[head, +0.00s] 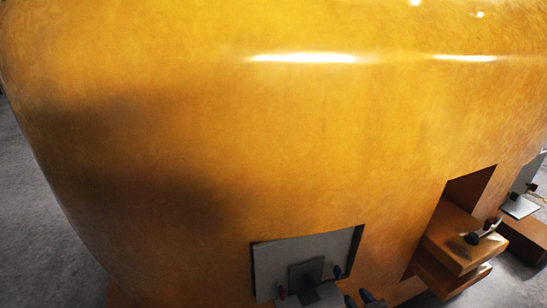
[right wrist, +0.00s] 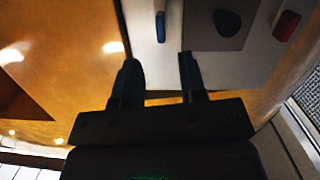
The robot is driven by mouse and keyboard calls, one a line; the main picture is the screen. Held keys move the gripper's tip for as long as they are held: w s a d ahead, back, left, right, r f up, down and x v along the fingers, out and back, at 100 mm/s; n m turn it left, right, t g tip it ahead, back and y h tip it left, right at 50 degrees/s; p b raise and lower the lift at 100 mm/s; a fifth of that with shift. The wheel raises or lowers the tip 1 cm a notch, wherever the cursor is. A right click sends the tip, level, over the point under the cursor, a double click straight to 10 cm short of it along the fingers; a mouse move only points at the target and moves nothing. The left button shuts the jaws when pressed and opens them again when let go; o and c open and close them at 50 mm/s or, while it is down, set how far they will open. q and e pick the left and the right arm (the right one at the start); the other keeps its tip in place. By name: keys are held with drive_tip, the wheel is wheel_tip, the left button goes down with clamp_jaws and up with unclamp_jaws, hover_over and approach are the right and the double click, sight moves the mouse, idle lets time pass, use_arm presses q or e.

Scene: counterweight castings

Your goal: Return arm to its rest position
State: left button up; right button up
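My right gripper (head: 362,299) shows only as dark fingertips at the bottom edge of the head view, just right of a recessed grey panel (head: 272,262). In the right wrist view my right gripper (right wrist: 160,78) has its two dark fingers apart, with nothing held between them. The pale panel (right wrist: 160,65) lies beyond the fingers. The rest of my right arm is out of the head view. My left gripper is in neither view.
A huge glossy orange casting (head: 250,150) fills most of the head view. The grey panel bears a dark square plate (head: 305,273) and small red and blue handles. Orange blocks (head: 460,240) jut out at right. Grey floor (head: 30,220) is clear at left.

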drive_tip(key=s+d+r+m+g+h+p, duration=0.2)
drive_tip(key=s, duration=1.2)
drive_tip(key=s+d+r+m+g+h+p, duration=0.1)
drive_tip(key=s+d+r+g+h+p, duration=0.1)
drive_tip(key=s, duration=1.3)
drive_tip(key=shift+s+d+r+m+g+h+p, duration=0.25)
drive_tip(key=shift+m+g+h+p, duration=0.15)
drive_tip(key=shift+h+p, duration=0.2)
drive_tip(key=shift+f, duration=0.1)
